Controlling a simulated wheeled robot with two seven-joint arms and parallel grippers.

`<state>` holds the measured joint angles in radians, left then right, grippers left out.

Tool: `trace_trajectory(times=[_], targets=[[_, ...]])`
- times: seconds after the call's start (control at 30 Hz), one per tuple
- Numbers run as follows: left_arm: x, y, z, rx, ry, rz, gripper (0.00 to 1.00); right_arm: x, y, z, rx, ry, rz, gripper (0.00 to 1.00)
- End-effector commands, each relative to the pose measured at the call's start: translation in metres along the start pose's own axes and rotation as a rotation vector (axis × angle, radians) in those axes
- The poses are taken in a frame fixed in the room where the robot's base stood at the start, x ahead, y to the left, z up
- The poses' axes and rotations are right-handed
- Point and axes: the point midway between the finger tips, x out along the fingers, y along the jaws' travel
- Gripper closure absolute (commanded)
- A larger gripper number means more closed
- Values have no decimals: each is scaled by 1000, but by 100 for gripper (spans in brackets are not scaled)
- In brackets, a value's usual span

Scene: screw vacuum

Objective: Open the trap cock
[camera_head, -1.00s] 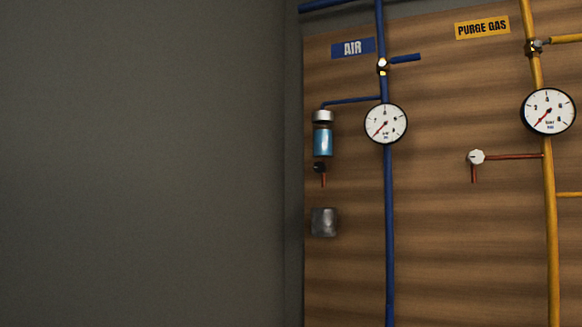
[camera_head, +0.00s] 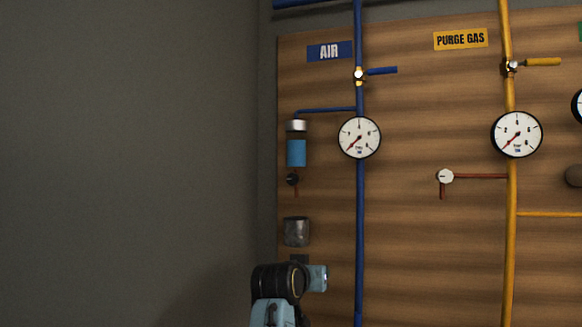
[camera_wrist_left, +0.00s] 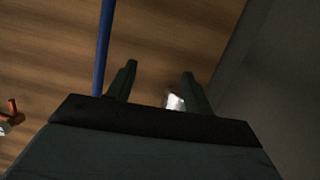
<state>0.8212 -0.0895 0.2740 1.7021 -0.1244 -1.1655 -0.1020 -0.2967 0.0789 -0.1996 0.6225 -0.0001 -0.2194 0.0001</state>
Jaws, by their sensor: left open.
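The trap on the blue air line is a clear cylinder of blue liquid (camera_head: 296,152) with a metal cap, left of the blue pipe. Under it sits the trap cock, a small dark knob (camera_head: 292,180) with a short red stub pointing down. A grey metal cup (camera_head: 296,231) is on the board below. My left arm enters at the bottom of the head view, with its wrist below the cup; its fingers are not clear there. In the left wrist view my left gripper (camera_wrist_left: 158,84) is open and empty, with a bright shiny piece (camera_wrist_left: 174,101) showing near its right finger. The right gripper is not in view.
The blue pipe (camera_head: 360,220) with its valve and gauge (camera_head: 359,138) runs right of the trap. Bare grey wall (camera_head: 130,160) lies left.

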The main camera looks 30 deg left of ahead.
Motion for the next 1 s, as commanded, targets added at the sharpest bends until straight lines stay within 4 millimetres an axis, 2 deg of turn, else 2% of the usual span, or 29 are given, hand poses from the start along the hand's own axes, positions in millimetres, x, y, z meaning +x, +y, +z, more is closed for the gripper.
trace_trajectory(times=[0.03,0.1,0.13,0.2,0.23,0.3,0.37,0.47,0.57,1.0], targets=[[-28,-6,-56,-39,69,-4,48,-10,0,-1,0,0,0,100],[-61,-16,-106,-84,136,-8,48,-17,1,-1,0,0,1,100],[-75,-21,-123,-101,161,-10,48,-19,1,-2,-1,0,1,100],[-102,-29,-154,-135,208,-12,48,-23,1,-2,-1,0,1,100],[-112,-32,-163,-147,223,-13,48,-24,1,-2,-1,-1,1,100],[-128,-37,-178,-168,249,-13,48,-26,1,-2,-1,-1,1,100],[-134,-40,-184,-177,261,-12,48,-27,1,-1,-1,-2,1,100],[-133,-41,-189,-183,265,-12,48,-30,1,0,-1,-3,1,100],[-120,-42,-192,-182,261,-12,48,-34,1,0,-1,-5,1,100],[-42,-44,-214,-181,262,-12,48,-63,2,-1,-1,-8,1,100]])
